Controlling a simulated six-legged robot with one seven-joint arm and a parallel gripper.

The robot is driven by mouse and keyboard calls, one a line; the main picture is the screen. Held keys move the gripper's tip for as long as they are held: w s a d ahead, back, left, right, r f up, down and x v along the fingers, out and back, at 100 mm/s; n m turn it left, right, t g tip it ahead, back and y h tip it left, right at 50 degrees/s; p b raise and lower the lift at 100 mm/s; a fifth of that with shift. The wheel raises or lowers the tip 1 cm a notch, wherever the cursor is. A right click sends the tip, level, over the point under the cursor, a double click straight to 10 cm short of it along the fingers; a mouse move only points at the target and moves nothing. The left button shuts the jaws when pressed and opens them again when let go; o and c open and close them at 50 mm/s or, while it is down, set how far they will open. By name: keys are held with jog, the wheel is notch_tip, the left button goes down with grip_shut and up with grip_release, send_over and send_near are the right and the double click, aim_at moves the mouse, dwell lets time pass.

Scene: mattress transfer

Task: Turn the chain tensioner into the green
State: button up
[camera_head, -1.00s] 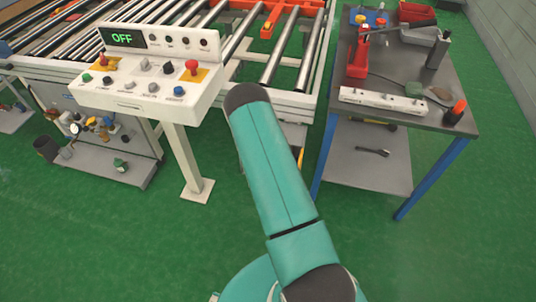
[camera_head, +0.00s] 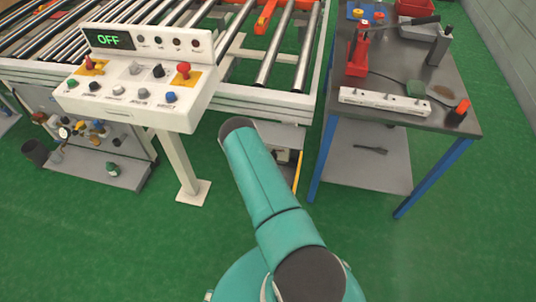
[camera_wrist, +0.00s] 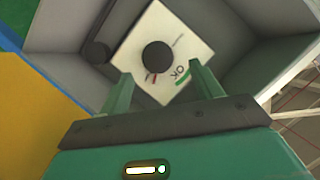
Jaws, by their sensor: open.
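In the wrist view, a dark round knob (camera_wrist: 158,56) stands on a white plate (camera_wrist: 138,50) inside a grey recess. The plate carries a green mark (camera_wrist: 184,81) beside the letters OK and a small red mark near the knob's lower edge. Where the knob points cannot be told. My gripper (camera_wrist: 161,72) is open, its two green fingers apart, one on each side below the knob in the picture. No contact with the knob is visible. The gripper is hidden in the head view.
The roller conveyor frame (camera_head: 262,103) is ahead, with a control panel (camera_head: 135,103) reading OFF at its left. A workbench (camera_head: 410,75) with tools stands at the right.

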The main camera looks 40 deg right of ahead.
aim_at(273, 155)
jog(key=x, duration=0.7)
jog(key=shift+s+d, duration=0.1)
jog(key=shift+s, duration=0.05)
jog(key=c, duration=1)
jog(key=n+g+h, duration=0.1)
jog(key=n, duration=0.1)
jog(key=n+g, duration=0.1)
jog(key=n, duration=0.1)
jog(key=shift+n+g+h, duration=0.3)
jog(key=shift+g+h, duration=0.1)
jog(key=n+g+h, duration=0.1)
jog(key=n, duration=0.1)
jog(key=n+g, duration=0.1)
jog(key=n, duration=0.1)
jog(key=shift+h, duration=0.4)
